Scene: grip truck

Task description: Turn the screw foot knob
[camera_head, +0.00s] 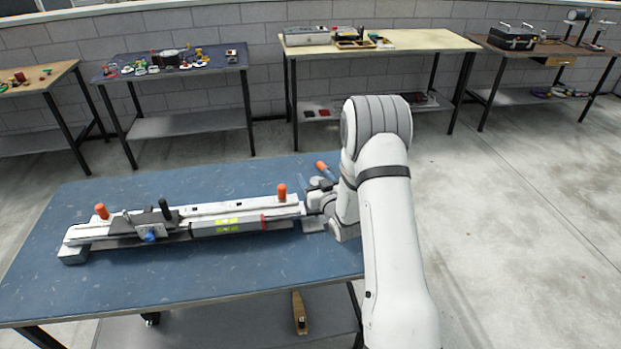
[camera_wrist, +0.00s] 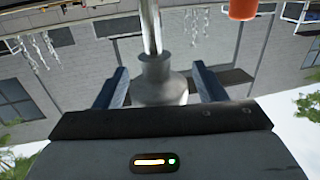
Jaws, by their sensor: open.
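The screw foot (camera_wrist: 160,90) is a grey, flared metal piece with a narrower collar and a shiny rod (camera_wrist: 151,25) running from it. In the wrist view it stands between the two blue fingers of my gripper (camera_wrist: 160,68). The fingers are open, with a visible gap on each side. In the head view a long white rail device (camera_head: 230,208) with orange-tipped knobs lies on the blue table. My gripper is at the rail's right end, where my arm partly blocks the view. I cannot make out the screw foot there.
The blue table (camera_head: 110,275) is bare in front of the rail. An orange knob (camera_wrist: 242,9) hangs near the top right of the wrist view. A black clamp block (camera_head: 150,218) sits on the rail's left part. Other tables with tools stand along the brick wall.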

